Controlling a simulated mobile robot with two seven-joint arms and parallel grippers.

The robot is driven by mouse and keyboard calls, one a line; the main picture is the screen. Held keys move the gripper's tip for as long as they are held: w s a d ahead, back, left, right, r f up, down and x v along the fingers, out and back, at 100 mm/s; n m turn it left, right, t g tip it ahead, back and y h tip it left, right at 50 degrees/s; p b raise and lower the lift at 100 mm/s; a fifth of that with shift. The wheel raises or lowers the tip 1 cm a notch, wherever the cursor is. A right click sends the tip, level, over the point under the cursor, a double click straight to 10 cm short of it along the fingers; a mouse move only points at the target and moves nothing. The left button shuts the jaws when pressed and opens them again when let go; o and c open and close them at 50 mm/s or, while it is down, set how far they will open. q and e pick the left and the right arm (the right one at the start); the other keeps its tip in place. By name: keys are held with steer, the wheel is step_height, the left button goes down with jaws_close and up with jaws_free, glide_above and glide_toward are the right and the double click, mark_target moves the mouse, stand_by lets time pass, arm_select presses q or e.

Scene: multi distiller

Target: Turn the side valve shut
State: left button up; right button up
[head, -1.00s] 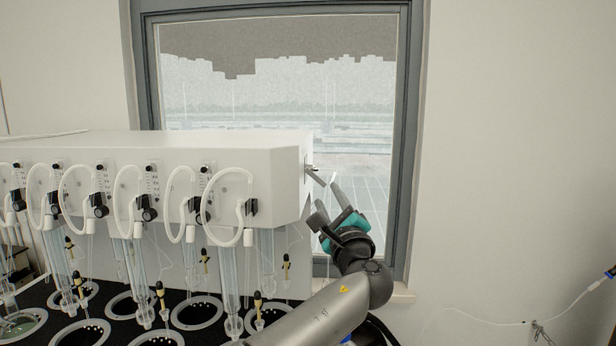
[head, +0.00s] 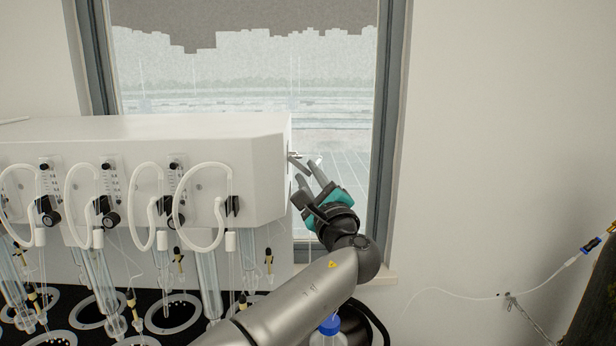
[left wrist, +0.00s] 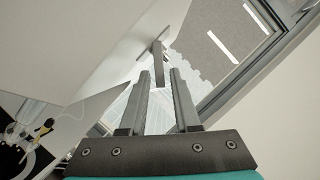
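The side valve (head: 295,157) is a small metal fitting with a lever on the right end of the white distiller housing (head: 269,172). In the left wrist view the valve's grey lever (left wrist: 157,65) points toward me, just past the fingertips and in line with the gap between them. My left gripper (head: 308,173) is open, with its fingers close to the valve. In the left wrist view the left gripper (left wrist: 159,80) shows a narrow gap with nothing in it. I cannot tell whether a finger touches the lever. My right gripper is not in view.
A window (head: 250,75) stands behind the housing. Glass tubes and white hoses (head: 203,208) hang along the housing front. A blue-capped bottle (head: 329,326) stands below my left arm. A thin tube (head: 455,293) runs along the right wall, where there is free room.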

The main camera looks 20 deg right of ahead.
arm_select(q)
jaws_close()
steer(key=shift+w+a+f+m+t+h+b, duration=0.15)
steer(key=shift+m+h, duration=0.25)
steer(key=shift+m, duration=0.55)
steer(key=shift+a+f+m+t+h+b, duration=0.15)
steer(key=shift+a+m+t+h, duration=0.2)
steer(key=shift+m, duration=0.55)
steer(key=shift+w+a+f+m+t+h, duration=0.15)
steer(key=shift+m+h, duration=0.3)
steer(key=shift+m, duration=0.5)
steer(key=shift+s, duration=0.1)
steer(key=shift+o, duration=1.4)
jaws_free()
steer(key=shift+f, duration=0.1)
